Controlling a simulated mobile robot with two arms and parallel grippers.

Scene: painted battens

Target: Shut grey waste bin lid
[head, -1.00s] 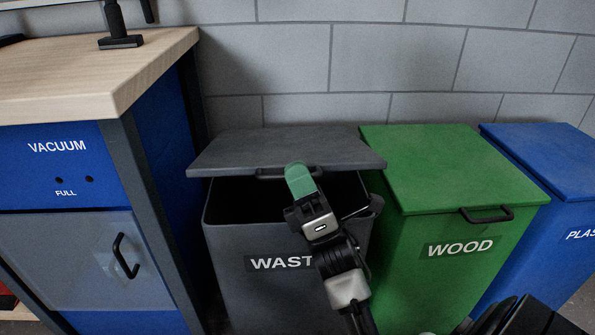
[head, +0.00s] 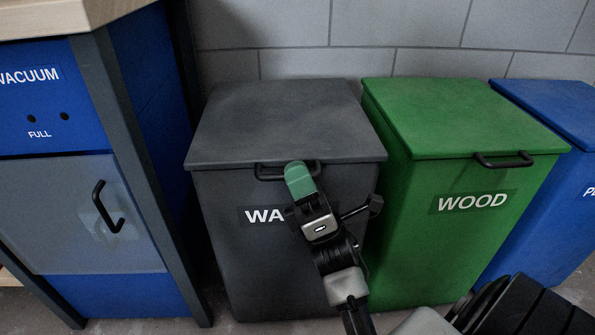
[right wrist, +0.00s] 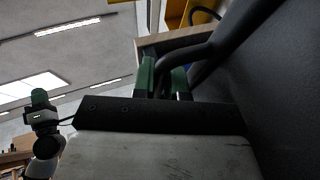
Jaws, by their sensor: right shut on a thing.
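The grey waste bin (head: 220,230) stands between the blue cabinet and the green bin. Its dark grey lid (head: 285,120) lies over the top, with no opening visible along the front edge. My right gripper (head: 299,182) is at the front of the lid, its green fingers shut on the black lid handle (head: 265,172) and covering part of the label. In the right wrist view, the green fingers (right wrist: 163,77) are around the dark handle bar (right wrist: 193,57). What looks like my left gripper (right wrist: 40,98) shows small at the left there; its jaw opening is unclear.
The green wood bin (head: 455,120) stands close on the right, its lid down, with a blue bin (head: 555,110) beyond. The blue vacuum cabinet (head: 80,225) with a wooden top (head: 60,15) is on the left. A grey block wall (head: 430,25) is behind.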

